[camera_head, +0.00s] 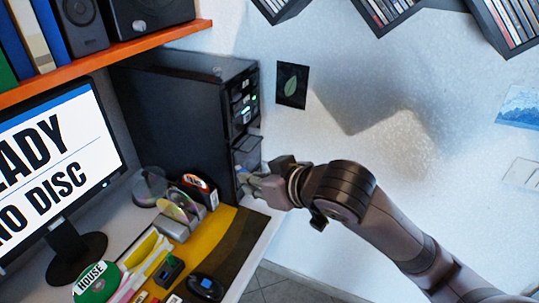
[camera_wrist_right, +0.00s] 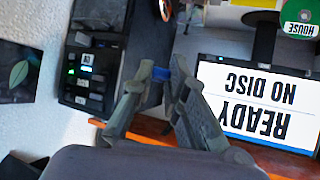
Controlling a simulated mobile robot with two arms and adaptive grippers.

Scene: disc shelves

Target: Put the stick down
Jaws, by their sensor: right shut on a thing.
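My right gripper (camera_head: 254,183) reaches in from the right in the head view, just in front of the black tower (camera_head: 180,100) at the desk's right edge. In the wrist view my right gripper (camera_wrist_right: 162,72) is shut on a small blue stick (camera_wrist_right: 160,74), held between its fingertips. Most of the stick is hidden by the fingers. In the head view I cannot make out the stick clearly. The gripper is above the desk edge and looks raised off the surface. My left gripper is not in view.
A monitor (camera_head: 55,150) reading "NO DISC" stands at left. A disc holder (camera_head: 180,215), a spindle of discs (camera_head: 149,188), a green disc labelled HOUSE (camera_head: 95,282) and a black mouse (camera_head: 205,287) crowd the desk. The yellow and brown mat (camera_head: 235,235) has bare room.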

